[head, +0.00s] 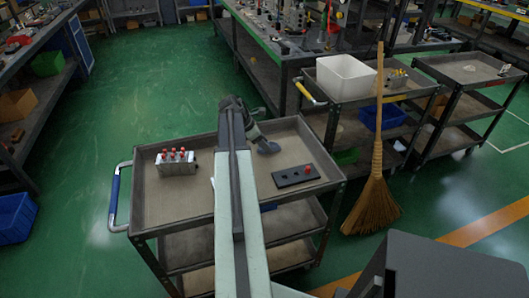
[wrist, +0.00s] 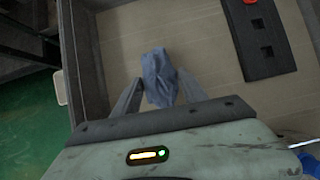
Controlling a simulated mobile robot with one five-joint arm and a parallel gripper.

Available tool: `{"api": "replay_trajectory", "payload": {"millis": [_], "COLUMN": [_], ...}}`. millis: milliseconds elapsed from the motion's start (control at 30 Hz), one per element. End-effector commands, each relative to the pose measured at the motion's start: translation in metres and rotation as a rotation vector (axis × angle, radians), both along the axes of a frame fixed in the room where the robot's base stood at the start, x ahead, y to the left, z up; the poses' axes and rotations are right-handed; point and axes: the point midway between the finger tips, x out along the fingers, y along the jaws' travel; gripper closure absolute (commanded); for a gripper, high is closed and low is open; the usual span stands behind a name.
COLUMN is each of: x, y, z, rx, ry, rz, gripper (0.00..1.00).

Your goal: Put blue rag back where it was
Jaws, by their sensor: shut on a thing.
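The blue rag (wrist: 157,75) is a crumpled grey-blue cloth in the wrist view, between the two fingers of my gripper (wrist: 158,92). The fingers are shut on it. In the head view the rag (head: 268,147) hangs at the tip of my gripper (head: 260,138), over the back right part of the cart's top tray (head: 190,203). My arm hides the middle of the tray. I cannot tell whether the rag touches the tray floor.
A grey valve block (head: 174,164) with red tops stands at the tray's left. A black plate (head: 296,176) with holes and one red piece lies at the right. The tray has raised rims. A broom (head: 373,190) and another cart with a white bin (head: 345,76) stand to the right.

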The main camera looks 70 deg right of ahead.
Motion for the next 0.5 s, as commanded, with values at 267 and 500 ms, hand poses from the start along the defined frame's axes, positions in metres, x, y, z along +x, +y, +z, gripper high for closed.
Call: {"api": "replay_trajectory", "payload": {"millis": [267,500], "x": [0.0005,0.0008], "y": [0.0002,0.0003], "z": [-0.0076,-0.0101], "rx": [0.0,0.0], "ry": [0.0,0.0], "rz": [0.001,0.001], "gripper": [0.82,0.28]}}
